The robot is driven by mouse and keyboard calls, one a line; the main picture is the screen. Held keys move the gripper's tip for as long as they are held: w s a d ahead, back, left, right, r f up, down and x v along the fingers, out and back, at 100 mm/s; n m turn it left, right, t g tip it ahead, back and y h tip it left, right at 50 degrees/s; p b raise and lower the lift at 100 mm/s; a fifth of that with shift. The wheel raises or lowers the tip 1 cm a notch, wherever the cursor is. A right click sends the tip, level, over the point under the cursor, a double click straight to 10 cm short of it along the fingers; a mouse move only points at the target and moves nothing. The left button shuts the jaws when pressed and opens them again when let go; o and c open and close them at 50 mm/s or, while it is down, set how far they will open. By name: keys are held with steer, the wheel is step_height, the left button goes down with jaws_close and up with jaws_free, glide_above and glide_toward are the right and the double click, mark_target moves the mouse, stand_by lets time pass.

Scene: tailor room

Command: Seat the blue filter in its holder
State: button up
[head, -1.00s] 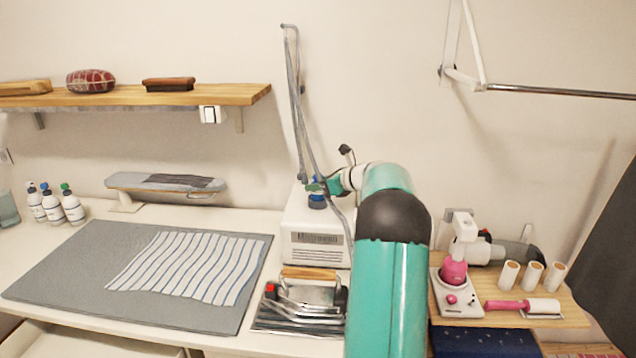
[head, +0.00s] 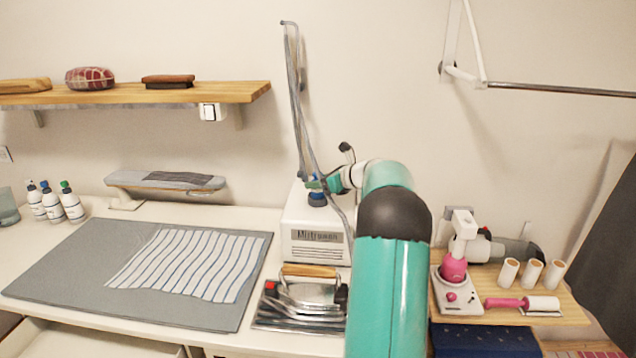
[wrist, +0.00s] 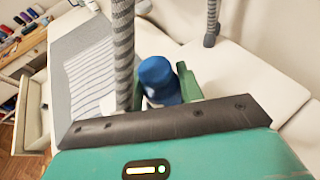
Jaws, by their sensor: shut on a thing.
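The blue filter (wrist: 158,78) is between the green fingers of my gripper (wrist: 163,86) in the wrist view, and the gripper is shut on it. In the head view my gripper (head: 322,185) is at the top of the white steam station (head: 305,225), beside the grey hose. A blue part (head: 317,199) shows there, just below the fingers and at the station's top. I cannot tell where filter ends and holder begins, nor whether the filter is fully down. The holder's opening is hidden.
A grey striped hose (wrist: 122,50) rises close beside the fingers. An iron (head: 308,290) rests on its stand in front of the station. A grey mat (head: 60,280) with striped cloth lies left. A shelf (head: 560,290) with a pink-and-white device and rolls stands right.

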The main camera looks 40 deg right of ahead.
steer(key=shift+f, duration=0.6)
steer(key=o, duration=0.7)
steer(key=shift+o, duration=0.2)
steer(key=v, duration=1.1)
stand_by(0.4)
stand_by(0.5)
